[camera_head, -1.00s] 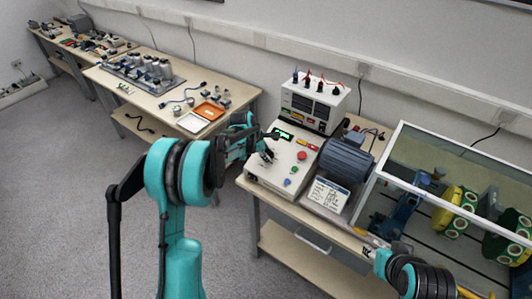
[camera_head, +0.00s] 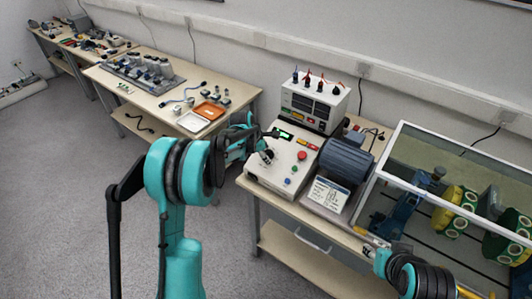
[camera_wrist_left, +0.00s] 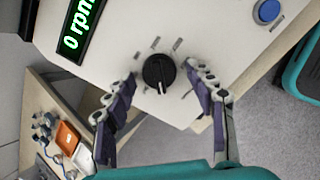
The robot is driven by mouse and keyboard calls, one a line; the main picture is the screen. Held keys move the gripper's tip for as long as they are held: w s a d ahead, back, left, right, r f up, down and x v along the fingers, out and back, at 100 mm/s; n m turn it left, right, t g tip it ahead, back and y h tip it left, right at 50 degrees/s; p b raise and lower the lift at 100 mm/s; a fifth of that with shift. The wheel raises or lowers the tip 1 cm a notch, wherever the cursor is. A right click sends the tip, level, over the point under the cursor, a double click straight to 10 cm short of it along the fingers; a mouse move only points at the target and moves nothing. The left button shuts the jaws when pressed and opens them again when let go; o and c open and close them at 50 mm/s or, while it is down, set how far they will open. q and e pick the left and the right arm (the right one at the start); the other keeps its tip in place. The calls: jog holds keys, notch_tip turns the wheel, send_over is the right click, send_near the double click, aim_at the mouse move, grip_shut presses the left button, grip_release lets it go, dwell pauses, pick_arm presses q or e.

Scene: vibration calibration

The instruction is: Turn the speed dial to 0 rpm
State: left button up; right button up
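The speed dial is a round black knob (camera_wrist_left: 158,72) with a white pointer mark, on a white control panel (camera_wrist_left: 200,20). In the left wrist view the pointer is toward the bottom of the picture. Tick marks surround the knob. The green display (camera_wrist_left: 78,28) reads "0 rpm". My left gripper (camera_wrist_left: 160,88) is open, its fingers on either side of the knob with gaps between them and it. In the head view the left gripper (camera_head: 262,148) is above the panel, by the knob (camera_head: 267,156). My right arm shows at lower right; its fingers are not clear.
A red button (camera_head: 302,155) and a blue button (camera_head: 288,182) sit on the panel. A grey-blue motor (camera_head: 346,162) is to the right, a white power supply (camera_head: 314,103) behind. A glass-sided enclosure (camera_head: 400,125) stands further right.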

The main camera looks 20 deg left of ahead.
pick_arm(q)
jog(key=v, duration=1.2)
jog(key=shift+w, duration=0.1)
jog(key=s+d+r+m+y, duration=0.1)
jog(key=s+d+r+m, duration=0.15)
jog(key=s+m, duration=0.5)
jog(key=s+d+r+m, duration=0.2)
jog(key=s+r+m, duration=0.15)
jog(key=s, duration=0.65)
jog(key=s+f+m+t, duration=0.1)
jog(key=s+f+m, duration=0.1)
jog(key=s+m, duration=0.4)
jog(key=s+d+f+m+t+y, duration=0.1)
jog(key=s+f+m, duration=0.2)
jog(key=s+m, duration=0.3)
jog(key=shift+s, duration=0.9)
